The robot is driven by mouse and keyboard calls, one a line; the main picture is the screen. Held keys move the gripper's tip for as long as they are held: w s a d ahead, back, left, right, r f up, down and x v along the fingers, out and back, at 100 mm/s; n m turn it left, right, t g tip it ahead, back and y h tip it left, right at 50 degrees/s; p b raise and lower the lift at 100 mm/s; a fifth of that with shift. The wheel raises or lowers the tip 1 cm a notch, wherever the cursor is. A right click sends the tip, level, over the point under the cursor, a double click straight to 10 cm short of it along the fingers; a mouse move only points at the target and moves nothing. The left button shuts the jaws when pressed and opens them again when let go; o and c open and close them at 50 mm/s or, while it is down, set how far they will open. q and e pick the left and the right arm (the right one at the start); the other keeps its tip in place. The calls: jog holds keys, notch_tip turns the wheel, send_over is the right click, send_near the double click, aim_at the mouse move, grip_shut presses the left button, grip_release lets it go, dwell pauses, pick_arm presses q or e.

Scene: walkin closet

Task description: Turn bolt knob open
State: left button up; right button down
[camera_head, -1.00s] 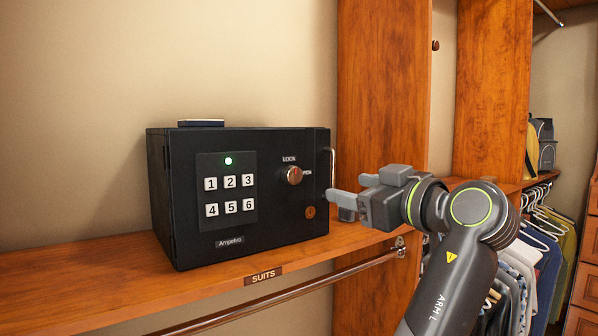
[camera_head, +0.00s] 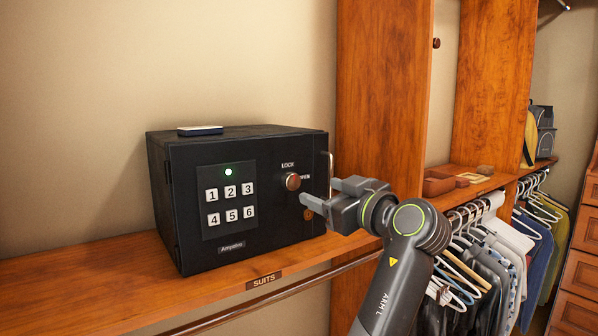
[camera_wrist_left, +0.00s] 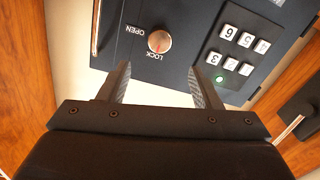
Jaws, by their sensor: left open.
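The round copper bolt knob (camera_head: 292,181) is on the front of a black safe (camera_head: 265,225), between the LOCK and OPEN labels. In the left wrist view the knob (camera_wrist_left: 159,41) bears a reddish mark; where it points is hard to tell. My left gripper (camera_head: 318,192) is open and empty, just to the right of the knob in the head view. In the left wrist view its fingertips (camera_wrist_left: 159,70) are spread to either side of the knob's line, apart from it. My right gripper is not in view.
The safe stands on a wooden shelf (camera_head: 110,277) with a SUITS label and a hanging rail below. A keypad (camera_head: 230,203) with a green light and a vertical handle (camera_head: 330,165) flank the knob. Hanging clothes (camera_head: 480,265) are at the right.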

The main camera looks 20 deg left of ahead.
aim_at(294, 182)
pick_arm(q)
jog(key=p+x, duration=0.1)
jog(key=x, duration=0.8)
jog(key=shift+w+a+f+p, duration=0.1)
jog(key=shift+w+f+p, duration=0.05)
jog(key=shift+p, duration=0.25)
jog(key=c, duration=1)
